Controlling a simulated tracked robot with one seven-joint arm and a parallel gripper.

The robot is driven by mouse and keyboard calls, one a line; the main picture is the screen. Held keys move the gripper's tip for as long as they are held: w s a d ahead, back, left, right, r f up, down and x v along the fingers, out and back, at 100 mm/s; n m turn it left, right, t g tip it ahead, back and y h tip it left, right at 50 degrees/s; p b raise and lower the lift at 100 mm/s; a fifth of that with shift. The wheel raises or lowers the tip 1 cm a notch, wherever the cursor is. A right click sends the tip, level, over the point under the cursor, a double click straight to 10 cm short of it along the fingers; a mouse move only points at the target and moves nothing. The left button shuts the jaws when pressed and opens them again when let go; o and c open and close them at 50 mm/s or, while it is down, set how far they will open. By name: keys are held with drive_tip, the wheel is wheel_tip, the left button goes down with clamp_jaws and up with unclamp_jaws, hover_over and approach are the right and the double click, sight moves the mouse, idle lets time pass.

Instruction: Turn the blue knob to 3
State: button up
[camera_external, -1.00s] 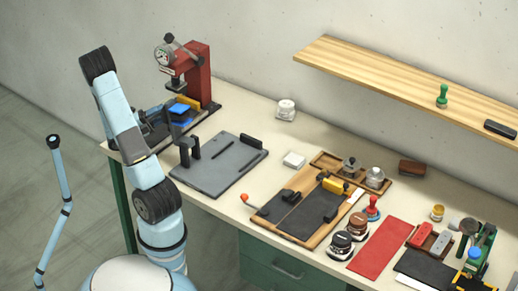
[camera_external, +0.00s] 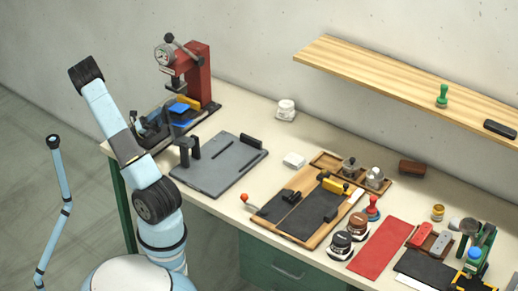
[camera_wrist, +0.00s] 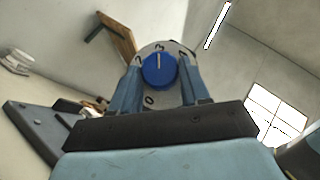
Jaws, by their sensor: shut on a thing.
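The blue knob (camera_wrist: 158,74) sits in the middle of the wrist view, on a round grey dial plate (camera_wrist: 149,51) with dark numerals. The 3 is at the top of the dial, the 2 at upper left and a 0 at lower left. A short white mark on the knob points up, at or very close to the 3. My gripper (camera_wrist: 160,69) is shut on the knob, with one blue finger on each side. In the external view I cannot make out the knob or the fingertips clearly around my arm.
A red press (camera_external: 198,75) with a gauge stands at the table's left end, close behind my arm. A grey board (camera_external: 222,165) with a black bracket lies to its right. Boards, jars and stamps fill the table's right half. A wooden shelf (camera_external: 400,82) is on the wall.

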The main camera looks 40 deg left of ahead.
drive_tip(key=o, duration=1)
drive_tip(key=shift+w, duration=0.1)
drive_tip(key=shift+o, duration=0.2)
drive_tip(key=shift+n, duration=0.3)
